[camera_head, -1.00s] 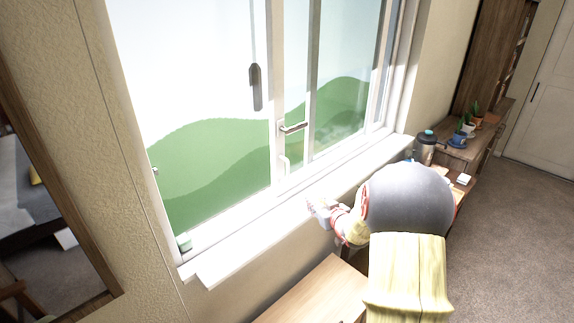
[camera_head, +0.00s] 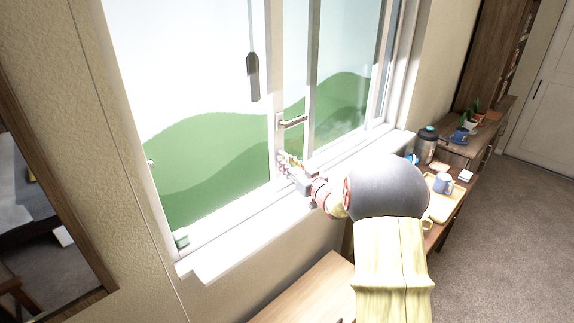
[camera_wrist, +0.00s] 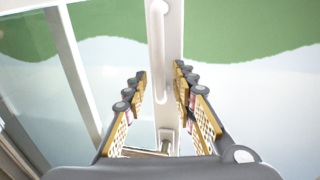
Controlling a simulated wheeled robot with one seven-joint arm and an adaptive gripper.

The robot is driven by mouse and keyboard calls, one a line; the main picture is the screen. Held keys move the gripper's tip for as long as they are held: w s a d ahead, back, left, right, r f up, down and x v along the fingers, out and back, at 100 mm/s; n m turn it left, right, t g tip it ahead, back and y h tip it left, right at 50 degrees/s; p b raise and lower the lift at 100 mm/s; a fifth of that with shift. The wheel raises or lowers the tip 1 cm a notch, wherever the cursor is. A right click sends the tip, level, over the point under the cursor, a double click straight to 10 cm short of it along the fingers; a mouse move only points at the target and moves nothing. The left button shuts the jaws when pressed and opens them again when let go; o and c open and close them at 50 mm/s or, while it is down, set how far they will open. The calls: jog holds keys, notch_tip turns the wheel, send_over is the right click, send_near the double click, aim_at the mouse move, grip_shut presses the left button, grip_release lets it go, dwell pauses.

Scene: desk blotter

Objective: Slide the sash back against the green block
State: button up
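The white window sash stile (camera_head: 274,95) stands near the middle of the window, with a metal latch handle (camera_head: 292,121) on it. The wrist view shows a white pull handle (camera_wrist: 158,50) on the stile. My gripper (camera_head: 289,163) is at the low part of the stile in the head view. In the wrist view my gripper (camera_wrist: 160,78) is open, with one finger row on each side of the stile and handle. I cannot tell whether the fingers touch it. The small green block (camera_head: 181,240) sits at the lower left corner of the window.
The white sill (camera_head: 235,250) runs clear between my gripper and the green block. A dark pendant (camera_head: 253,77) hangs in front of the left glass. To the right, a desk holds a flask (camera_head: 426,146), a mug (camera_head: 444,183) and plants. A wooden top (camera_head: 305,288) lies below.

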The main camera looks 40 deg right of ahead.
jog(key=shift+w, duration=0.35)
jog(key=shift+c, duration=0.4)
jog(key=shift+r, duration=0.1)
grip_shut()
